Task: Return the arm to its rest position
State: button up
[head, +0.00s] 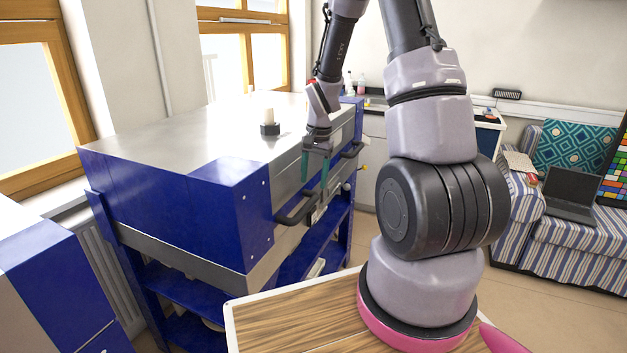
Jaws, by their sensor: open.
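My gripper (317,170) hangs at the end of my arm, in front of the kiln's front face, fingers pointing down. Its fingers are apart and nothing shows between them. The blue and steel fusing kiln (225,200) stands at the left with its lid down. One black front handle (297,208) is just below and left of the gripper; another black handle (352,150) is to its right. I cannot tell whether the fingers touch the kiln. My arm rises from its base at the lower right and bends over toward the kiln.
A black and white knob-like piece (269,123) stands on the kiln's lid. A blue cabinet (55,290) is at the lower left. A striped sofa (570,245) with a laptop (572,192) stands at the right. Open floor (530,295) lies between.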

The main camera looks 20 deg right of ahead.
jog(key=s+a+r+n+t, duration=0.1)
jog(key=s+r+t, duration=0.15)
jog(key=r, duration=0.75)
jog(key=s+a+r+n+t, duration=0.1)
jog(key=s+r, duration=0.3)
jog(key=r, duration=0.6)
jog(key=s+a+r+n+t+y, duration=0.1)
jog(key=s+a+r+n+t, duration=0.1)
jog(key=s+r, duration=0.9)
jog(key=s+t, duration=0.1)
jog(key=s, duration=0.2)
jog(key=shift+s+r+n, duration=0.25)
jog(key=shift+s+n, duration=0.15)
jog(key=shift+c, duration=0.4)
